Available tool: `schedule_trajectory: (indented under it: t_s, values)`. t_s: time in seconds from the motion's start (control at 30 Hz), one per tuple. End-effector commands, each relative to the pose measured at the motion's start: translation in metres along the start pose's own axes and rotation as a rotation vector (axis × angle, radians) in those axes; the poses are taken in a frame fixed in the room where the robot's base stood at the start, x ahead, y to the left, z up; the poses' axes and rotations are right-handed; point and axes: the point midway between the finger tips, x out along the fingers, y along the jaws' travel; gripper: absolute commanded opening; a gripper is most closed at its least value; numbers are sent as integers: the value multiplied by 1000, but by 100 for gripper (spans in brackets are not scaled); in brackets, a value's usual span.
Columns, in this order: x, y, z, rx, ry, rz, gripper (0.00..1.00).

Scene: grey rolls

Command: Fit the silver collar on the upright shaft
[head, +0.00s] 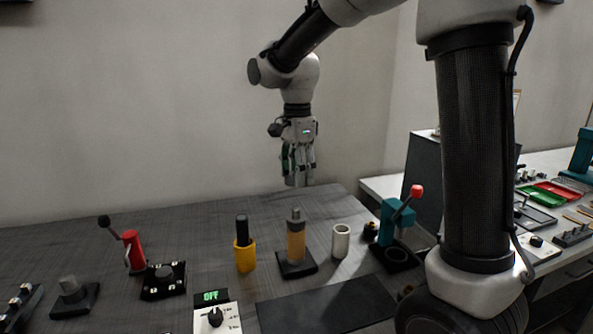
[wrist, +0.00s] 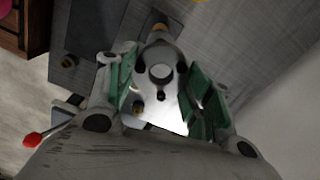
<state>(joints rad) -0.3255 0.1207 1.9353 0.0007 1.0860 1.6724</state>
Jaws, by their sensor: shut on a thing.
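My gripper (head: 298,172) hangs high above the back of the bench, fingers pointing down. It is shut on the silver collar (wrist: 160,55), a pale ring with an open round hole, held between the green finger pads in the wrist view. In the head view, the collar is hard to tell apart from the fingertips. The upright shaft (head: 296,243) appears to be the orange-brown post with a grey top, standing on a black square base (head: 297,266). It stands below the gripper and apart from the collar. In the wrist view I cannot place it surely.
A yellow cup (head: 245,259) with a black-handled tool stands left of the shaft. A white hollow cylinder (head: 341,241) and a teal press (head: 393,222) with a red-knobbed lever stand right. A dark mat (head: 325,305) and a dial box (head: 216,318) lie in front. A red lever (head: 133,250) stands left.

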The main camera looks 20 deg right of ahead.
Motion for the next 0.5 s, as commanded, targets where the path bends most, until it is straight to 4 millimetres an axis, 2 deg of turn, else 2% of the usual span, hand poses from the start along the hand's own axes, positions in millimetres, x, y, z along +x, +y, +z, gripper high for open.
schedule_trajectory:
  t_s: [0.17, 0.5]
  values:
    - [6, 0, 0, 0, 1, 1, 18]
    - [39, 0, 0, 0, 1, 2, 18]
